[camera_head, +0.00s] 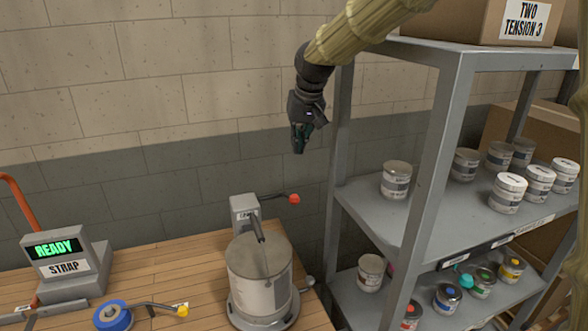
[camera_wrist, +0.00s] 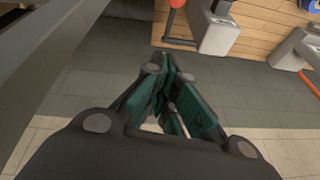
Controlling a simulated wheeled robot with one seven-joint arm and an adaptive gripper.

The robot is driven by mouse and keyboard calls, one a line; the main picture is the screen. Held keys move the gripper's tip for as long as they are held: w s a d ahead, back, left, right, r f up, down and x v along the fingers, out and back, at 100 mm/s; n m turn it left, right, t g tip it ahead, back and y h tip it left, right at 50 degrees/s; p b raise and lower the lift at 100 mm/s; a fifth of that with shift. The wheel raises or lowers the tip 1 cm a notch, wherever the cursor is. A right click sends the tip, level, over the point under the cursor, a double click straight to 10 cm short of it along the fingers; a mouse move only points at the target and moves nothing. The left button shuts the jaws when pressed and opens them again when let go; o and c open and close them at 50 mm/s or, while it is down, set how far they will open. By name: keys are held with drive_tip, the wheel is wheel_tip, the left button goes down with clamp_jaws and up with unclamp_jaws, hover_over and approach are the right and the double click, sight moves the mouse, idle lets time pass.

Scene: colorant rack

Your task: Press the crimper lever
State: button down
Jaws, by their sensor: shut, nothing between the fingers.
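A grey machine (camera_head: 244,212) stands on the wooden bench, with a dark lever (camera_head: 270,196) reaching right to a red knob (camera_head: 293,198). Its small label is not legible, so I cannot confirm from lettering that it is the crimper. A large grey can (camera_head: 259,281) sits in front of it on a round base. In the wrist view the red knob (camera_wrist: 177,4) and lever (camera_wrist: 166,30) show at the top, beyond my fingers. My gripper (camera_head: 300,148) is shut and empty, fingers down, well above the knob and apart from it. It also shows in the wrist view (camera_wrist: 165,64).
A grey metal shelf (camera_head: 392,55) with several paint cans stands close on the right. A strap machine (camera_head: 68,262) reading READY, with a blue roll (camera_head: 113,316) and yellow-knobbed lever (camera_head: 183,311), is at left. The wall is behind; the space around my gripper is clear.

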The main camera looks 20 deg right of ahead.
drive_tip(key=p, duration=0.3)
hover_over(288, 196)
drive_tip(key=w+d, duration=0.2)
wheel_tip(288, 196, down, 9)
drive_tip(key=s+f+p, duration=0.2)
drive_tip(key=s, duration=0.1)
drive_tip(key=shift+a+f, duration=0.25)
drive_tip(key=shift+a, duration=0.1)
